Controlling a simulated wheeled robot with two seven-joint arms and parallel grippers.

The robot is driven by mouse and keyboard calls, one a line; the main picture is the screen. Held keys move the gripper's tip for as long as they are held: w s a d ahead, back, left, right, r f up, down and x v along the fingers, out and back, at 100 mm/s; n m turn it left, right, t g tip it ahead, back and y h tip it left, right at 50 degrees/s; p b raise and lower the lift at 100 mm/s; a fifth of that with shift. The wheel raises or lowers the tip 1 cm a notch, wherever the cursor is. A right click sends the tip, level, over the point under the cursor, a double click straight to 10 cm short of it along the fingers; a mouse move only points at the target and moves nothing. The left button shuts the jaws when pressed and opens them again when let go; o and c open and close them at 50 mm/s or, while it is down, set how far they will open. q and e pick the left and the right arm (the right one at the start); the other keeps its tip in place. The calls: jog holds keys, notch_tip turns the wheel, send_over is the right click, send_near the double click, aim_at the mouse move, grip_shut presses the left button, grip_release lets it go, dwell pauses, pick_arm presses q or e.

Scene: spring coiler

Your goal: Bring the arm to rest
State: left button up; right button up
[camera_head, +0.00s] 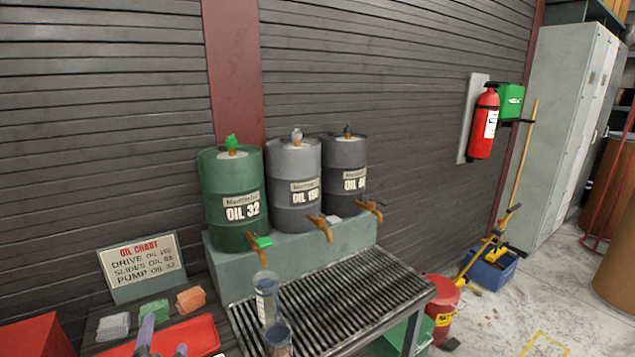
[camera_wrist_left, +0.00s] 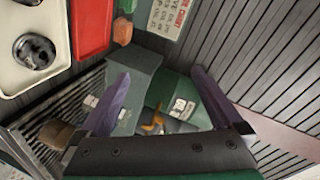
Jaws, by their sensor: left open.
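My left gripper (camera_head: 163,345) shows only by its purple fingertips at the bottom left of the head view, over the red tray's near edge. In the left wrist view my left gripper (camera_wrist_left: 160,85) is open, its two purple fingers spread wide with nothing held between them. Beyond the fingers are the green oil drum (camera_wrist_left: 177,88) and its grey stand (camera_wrist_left: 137,92). The rest of the left arm is out of the head view. My right gripper is in neither view.
Three oil drums, including the green one (camera_head: 231,180), stand on a stand behind a slatted rack (camera_head: 350,290). Clear containers (camera_head: 266,300) stand on the rack. A red tray (camera_head: 185,338) and oil chart sign (camera_head: 140,265) are at left. Open floor (camera_head: 500,315) lies at right.

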pick_arm(q)
jog(key=s+f+n+g, duration=0.1)
jog(key=s+f, duration=0.1)
jog(key=f, duration=0.1)
jog(key=s+f+n+g+h, duration=0.1)
jog(key=f+g, duration=0.1)
jog(key=f, duration=0.1)
jog(key=s+f+n+g+h, duration=0.1)
jog(key=s+f+g, duration=0.1)
jog(key=f, duration=0.1)
jog(key=shift+s+a+f, duration=0.3)
jog(key=shift+a+f, duration=0.05)
jog(key=shift+f, duration=0.05)
jog(key=s+d+f+n+g+h, duration=0.3)
jog(key=s+d+f+g+h, duration=0.25)
jog(key=s+f, duration=0.4)
notch_tip(320, 180, down, 25)
jog(key=s+g+b, duration=0.1)
jog(key=s+b, duration=0.2)
jog(key=s+a+f+g+b, duration=0.1)
jog(key=s+a+f+b, duration=0.2)
jog(key=s+f, duration=1.3)
jog(key=shift+s+f+m, duration=0.2)
jog(key=shift+f+m, duration=0.2)
jog(key=shift+f, duration=0.4)
